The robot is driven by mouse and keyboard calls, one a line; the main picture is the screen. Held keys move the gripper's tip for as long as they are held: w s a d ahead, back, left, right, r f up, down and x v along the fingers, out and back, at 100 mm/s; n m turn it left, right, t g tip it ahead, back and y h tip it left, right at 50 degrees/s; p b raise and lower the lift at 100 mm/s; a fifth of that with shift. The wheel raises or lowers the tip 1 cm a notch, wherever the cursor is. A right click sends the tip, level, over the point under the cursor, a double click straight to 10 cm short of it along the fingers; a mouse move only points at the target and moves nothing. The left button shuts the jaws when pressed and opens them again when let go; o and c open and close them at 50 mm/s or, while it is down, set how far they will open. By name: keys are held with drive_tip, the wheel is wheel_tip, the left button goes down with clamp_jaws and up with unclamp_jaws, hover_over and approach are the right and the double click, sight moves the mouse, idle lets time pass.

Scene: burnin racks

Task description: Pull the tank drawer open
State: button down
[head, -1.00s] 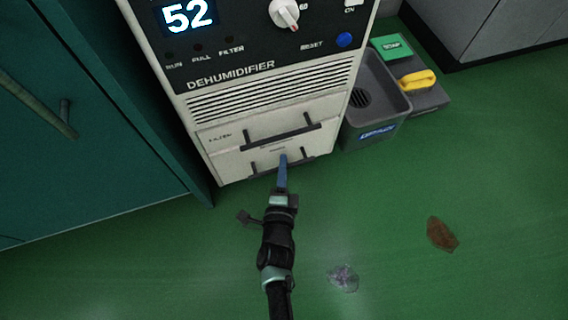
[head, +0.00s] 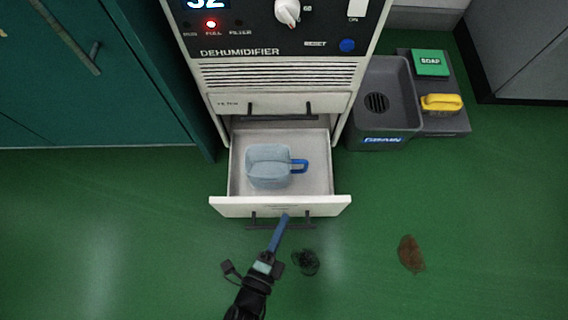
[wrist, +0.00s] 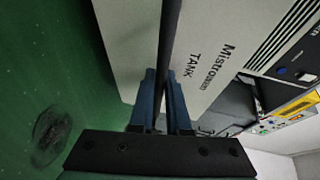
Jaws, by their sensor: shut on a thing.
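The tank drawer (head: 235,207) is pulled out from the bottom of the dehumidifier (head: 285,76), and its white inside shows. A grey-blue tank (head: 268,166) with a blue handle (head: 299,166) sits in it. My gripper (head: 284,218) is at the dark bar handle (head: 305,226) on the drawer front. In the wrist view, the blue fingers of my gripper (wrist: 165,95) are shut on this bar handle (wrist: 171,30), which runs between them. The drawer front (wrist: 205,45) beside it reads TANK.
The filter panel (head: 222,104) above the drawer is closed. A grey drain basin (head: 385,95), a green soap box (head: 431,62) and a yellow item (head: 441,103) are at the right. A dark tangle (head: 306,262) and a brown patch (head: 411,253) lie on the green floor.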

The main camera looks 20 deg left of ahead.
drive_tip(key=shift+s+d, duration=0.25)
drive_tip(key=shift+s, duration=0.55)
drive_tip(key=shift+s+d, duration=0.25)
drive_tip(key=shift+s, duration=0.55)
drive_tip(key=c, duration=0.9)
unclamp_jaws()
drive_tip(key=shift+s, duration=0.1)
drive_tip(key=s+p, duration=0.1)
drive_tip(key=s, duration=0.3)
drive_tip(key=s+r+p, duration=0.1)
drive_tip(key=s, duration=0.3)
drive_tip(key=s+a+r+p, duration=0.1)
drive_tip(key=s, duration=0.3)
drive_tip(key=shift+s+r, duration=0.2)
drive_tip(key=shift+s, duration=0.05)
